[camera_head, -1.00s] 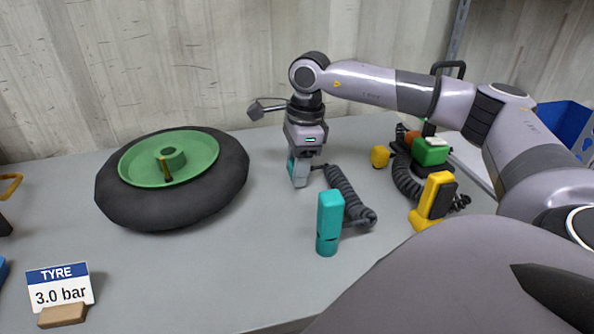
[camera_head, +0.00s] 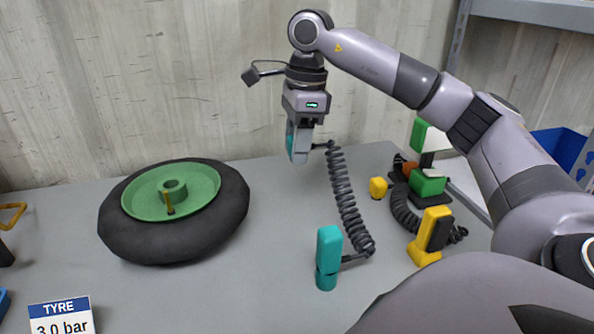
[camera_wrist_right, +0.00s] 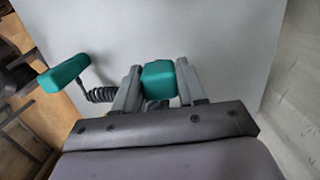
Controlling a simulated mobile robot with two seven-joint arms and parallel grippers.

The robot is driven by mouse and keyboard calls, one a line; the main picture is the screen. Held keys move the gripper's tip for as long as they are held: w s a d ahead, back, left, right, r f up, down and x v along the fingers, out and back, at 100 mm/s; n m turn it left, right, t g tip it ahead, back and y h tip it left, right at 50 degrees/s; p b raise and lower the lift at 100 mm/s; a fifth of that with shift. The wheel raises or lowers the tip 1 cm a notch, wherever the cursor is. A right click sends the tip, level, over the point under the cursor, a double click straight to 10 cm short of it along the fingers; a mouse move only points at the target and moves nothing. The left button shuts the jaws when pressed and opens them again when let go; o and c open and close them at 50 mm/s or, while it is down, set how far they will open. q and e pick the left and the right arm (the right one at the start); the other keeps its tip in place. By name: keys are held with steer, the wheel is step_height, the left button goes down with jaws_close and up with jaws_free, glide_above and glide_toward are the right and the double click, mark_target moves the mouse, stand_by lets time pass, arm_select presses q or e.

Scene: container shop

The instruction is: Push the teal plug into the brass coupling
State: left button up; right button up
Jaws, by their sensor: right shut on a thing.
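My right gripper (camera_head: 301,155) is shut on a teal plug (camera_head: 290,138), mostly hidden behind a finger, held above the table's back edge. In the right wrist view the plug (camera_wrist_right: 159,80) sits between the two fingers. A black coiled cord (camera_head: 343,190) runs from it to an upright teal block (camera_head: 329,250) on the table, which also shows in the right wrist view (camera_wrist_right: 65,73). A small brass-coloured stem (camera_head: 169,205) stands on the green wheel rim, left of the gripper and apart from it. I cannot tell whether it is the brass coupling. My left gripper is out of view.
A black tyre (camera_head: 130,240) with a green rim (camera_head: 200,188) lies at the left. A TYRE sign (camera_head: 62,318) stands in front. Yellow (camera_head: 431,235) and green (camera_head: 428,183) devices with coiled cords and a yellow knob (camera_head: 378,187) stand at the right. The table between is clear.

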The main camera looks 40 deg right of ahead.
step_height(320, 180, up, 7)
steer(key=shift+r+p, duration=0.2)
steer(key=shift+p, duration=0.45)
steer(key=shift+s, duration=0.1)
